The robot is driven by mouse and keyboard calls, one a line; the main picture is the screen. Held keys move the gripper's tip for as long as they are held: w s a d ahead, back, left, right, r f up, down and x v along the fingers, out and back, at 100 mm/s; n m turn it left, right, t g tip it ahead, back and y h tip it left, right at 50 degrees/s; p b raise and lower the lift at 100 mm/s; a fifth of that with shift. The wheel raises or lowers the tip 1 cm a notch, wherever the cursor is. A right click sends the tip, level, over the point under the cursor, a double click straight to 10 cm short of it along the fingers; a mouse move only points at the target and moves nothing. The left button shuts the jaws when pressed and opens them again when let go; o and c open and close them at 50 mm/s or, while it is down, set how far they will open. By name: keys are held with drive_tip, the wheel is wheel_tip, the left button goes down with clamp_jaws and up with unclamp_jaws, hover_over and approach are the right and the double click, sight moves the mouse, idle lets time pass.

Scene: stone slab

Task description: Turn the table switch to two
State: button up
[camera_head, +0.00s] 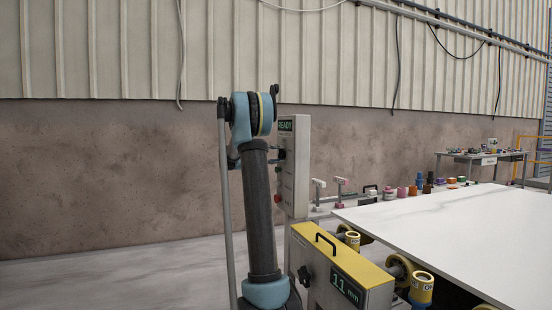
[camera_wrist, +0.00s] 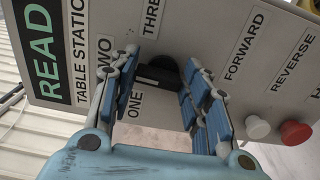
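The grey control panel (camera_wrist: 215,40) fills much of the wrist view, tilted, with labels TABLE STATION, ONE, TWO and THREE. The black table switch knob (camera_wrist: 172,70) sits among the ONE, TWO and THREE labels. My gripper (camera_wrist: 158,68) is open, with its blue-padded fingers apart on either side of the knob. I cannot tell whether either finger touches it, nor which label the knob points to. In the head view the panel (camera_head: 295,185) stands upright behind my arm, its display reading READY.
A white button (camera_wrist: 257,126) and a red button (camera_wrist: 296,132) lie right of the switch, near FORWARD and REVERSE. A yellow-topped box (camera_head: 345,262) with a black knob stands in front. A white slab (camera_head: 460,235) lies to the right, with coloured items behind it.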

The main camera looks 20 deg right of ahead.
drive_tip(key=o, duration=0.3)
drive_tip(key=shift+f, duration=0.15)
drive_tip(key=a, duration=1.2)
drive_tip(key=shift+s, duration=0.15)
drive_tip(key=s+f+y, duration=0.3)
drive_tip(key=s+f, duration=0.1)
drive_tip(key=s, duration=0.5)
drive_tip(key=s+f+y, duration=0.3)
drive_tip(key=s+f, duration=0.1)
drive_tip(key=s, duration=0.5)
drive_tip(key=s+f+y, duration=0.2)
drive_tip(key=s+f, duration=0.2)
drive_tip(key=s, duration=0.4)
drive_tip(key=s+a+f+y, duration=0.3)
drive_tip(key=s+a+f, duration=0.2)
drive_tip(key=s+f, duration=0.2)
drive_tip(key=s+a+f+t+y, duration=0.1)
drive_tip(key=s+a+f+y, duration=0.2)
drive_tip(key=s+a+f, duration=0.2)
drive_tip(key=s+a+f+y, duration=0.4)
drive_tip(key=s+f, duration=0.6)
drive_tip(key=s, duration=0.3)
drive_tip(key=shift+s+a+f+t, duration=0.1)
drive_tip(key=shift+s+a+t, duration=0.05)
drive_tip(key=shift+a, duration=0.3)
drive_tip(key=shift+s+a+f+t, duration=0.1)
drive_tip(key=shift+a+t, duration=0.05)
drive_tip(key=shift+a, duration=0.3)
